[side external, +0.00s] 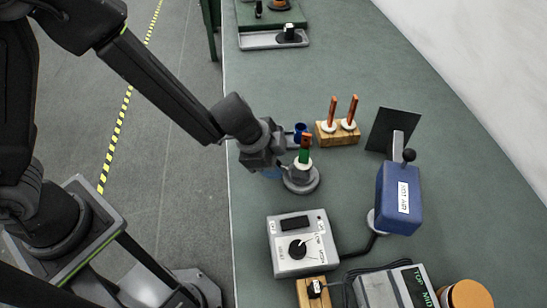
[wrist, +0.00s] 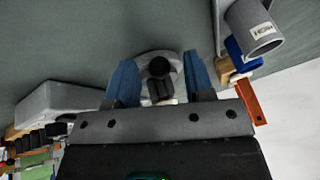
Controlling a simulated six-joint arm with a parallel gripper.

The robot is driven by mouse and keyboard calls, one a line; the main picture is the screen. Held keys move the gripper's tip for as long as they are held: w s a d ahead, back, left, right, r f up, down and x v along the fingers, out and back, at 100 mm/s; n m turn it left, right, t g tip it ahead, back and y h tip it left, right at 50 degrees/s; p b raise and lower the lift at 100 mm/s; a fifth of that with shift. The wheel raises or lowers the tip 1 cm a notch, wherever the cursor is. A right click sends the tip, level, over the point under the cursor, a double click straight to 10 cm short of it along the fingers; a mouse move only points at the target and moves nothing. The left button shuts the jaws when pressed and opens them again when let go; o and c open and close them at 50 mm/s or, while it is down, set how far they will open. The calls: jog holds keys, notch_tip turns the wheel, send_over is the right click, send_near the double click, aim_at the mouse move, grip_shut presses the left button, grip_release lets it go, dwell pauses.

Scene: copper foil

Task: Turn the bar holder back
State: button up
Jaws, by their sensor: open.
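In the side external view the bar holder (side external: 302,178) has a round grey base on the table, with a white collar, a green section (side external: 305,155) and a copper-coloured tip above it. It looks upright. My gripper (side external: 286,152) reaches it from the left. In the wrist view my gripper (wrist: 161,82) has two blue fingers spread apart. A round grey base (wrist: 143,62) and a dark rounded part lie between them, apart from both fingers. I cannot tell how far the holder is turned, and my gripper body hides part of it.
A wooden block (side external: 338,138) with two copper bars stands behind. A grey control box (side external: 287,259) with a black knob stands in front. A blue press-like unit (side external: 393,205) with a black ball lever and a dark panel (side external: 387,128) stand at right.

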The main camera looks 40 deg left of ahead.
jog(key=shift+w, duration=0.1)
dwell(0.3)
